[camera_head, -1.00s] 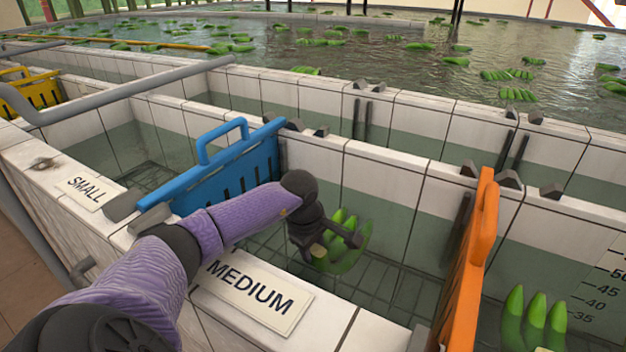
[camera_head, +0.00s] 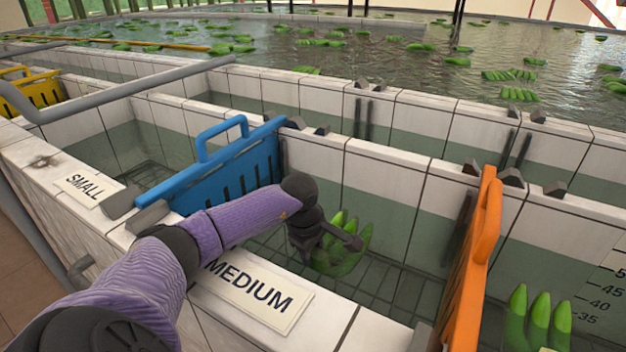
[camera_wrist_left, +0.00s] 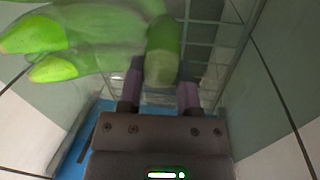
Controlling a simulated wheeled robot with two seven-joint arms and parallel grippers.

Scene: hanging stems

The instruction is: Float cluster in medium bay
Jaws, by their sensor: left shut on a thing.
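A green banana cluster (camera_head: 343,250) is in the medium bay, between the blue gate (camera_head: 225,172) and the orange gate (camera_head: 472,262). My left gripper (camera_head: 328,245) reaches down into this bay and is shut on the cluster. In the left wrist view the cluster (camera_wrist_left: 75,50) fills the upper left, and one piece of it sits between the two fingers (camera_wrist_left: 160,92). The lower part of the cluster looks under water in that view. The MEDIUM label (camera_head: 255,290) is on the near wall. My right gripper is not in view.
Another green cluster (camera_head: 538,318) stands in the bay right of the orange gate, by a depth scale. The small bay (camera_head: 130,150) lies left of the blue gate. A grey pipe (camera_head: 130,88) crosses the left side. Many clusters float in the pool (camera_head: 400,50) behind.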

